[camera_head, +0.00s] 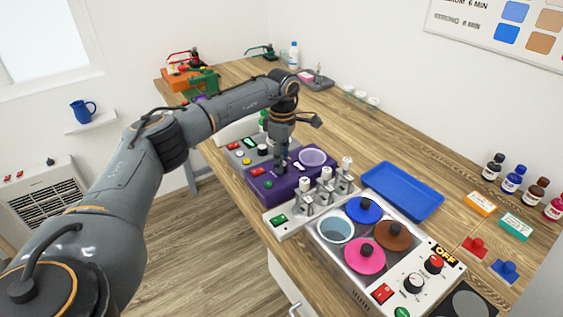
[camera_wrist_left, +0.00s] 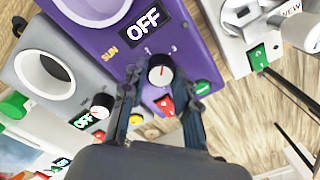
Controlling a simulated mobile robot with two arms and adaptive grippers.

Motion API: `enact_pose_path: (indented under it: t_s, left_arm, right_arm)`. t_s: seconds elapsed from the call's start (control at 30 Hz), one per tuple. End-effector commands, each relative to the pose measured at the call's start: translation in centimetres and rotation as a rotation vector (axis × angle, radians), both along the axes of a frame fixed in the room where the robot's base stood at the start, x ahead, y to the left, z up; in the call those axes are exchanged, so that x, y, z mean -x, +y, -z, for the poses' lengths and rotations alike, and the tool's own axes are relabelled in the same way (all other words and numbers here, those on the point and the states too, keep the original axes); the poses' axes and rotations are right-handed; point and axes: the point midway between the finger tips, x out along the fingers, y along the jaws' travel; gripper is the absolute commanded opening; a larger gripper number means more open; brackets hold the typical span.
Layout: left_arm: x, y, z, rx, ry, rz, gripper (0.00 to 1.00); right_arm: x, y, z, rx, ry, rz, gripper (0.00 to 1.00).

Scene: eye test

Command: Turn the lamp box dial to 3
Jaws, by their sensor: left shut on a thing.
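The purple box (camera_head: 262,186), marked SUN, stands on the bench; I take it as the lamp box. It also fills the middle of the left wrist view (camera_wrist_left: 95,32). Its dial (camera_wrist_left: 160,72) has a black skirt, a pale face and a red pointer line; the number it points at is too small to read surely. A sign on the box reads OFF (camera_wrist_left: 146,20). My left gripper (camera_head: 281,168) reaches down over the box. In the left wrist view its fingers (camera_wrist_left: 163,80) are on both sides of the dial, shut on it. My right gripper is not shown.
A grey box (camera_wrist_left: 35,95) with its own knob and OFF sign sits beside the purple one. On the other side is a white unit (camera_head: 275,218) with several metal clamps. Farther right are a panel with coloured lids (camera_head: 365,257) and a blue tray (camera_head: 403,190).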

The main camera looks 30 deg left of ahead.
Motion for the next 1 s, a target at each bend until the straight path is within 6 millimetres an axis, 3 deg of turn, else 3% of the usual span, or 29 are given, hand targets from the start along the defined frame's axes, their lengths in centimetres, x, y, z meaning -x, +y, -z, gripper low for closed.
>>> enact_pose_path:
  t_s: [0.5, 1.0]
  left_arm:
    - [-0.14, -0.01, -0.1, -0.001, -0.003, 0.405, 0.0]
    - [-0.18, -0.04, -0.14, -0.001, -0.004, 0.53, 0.0]
  right_arm:
    - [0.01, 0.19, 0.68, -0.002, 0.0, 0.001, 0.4]
    - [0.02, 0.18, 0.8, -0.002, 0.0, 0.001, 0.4]
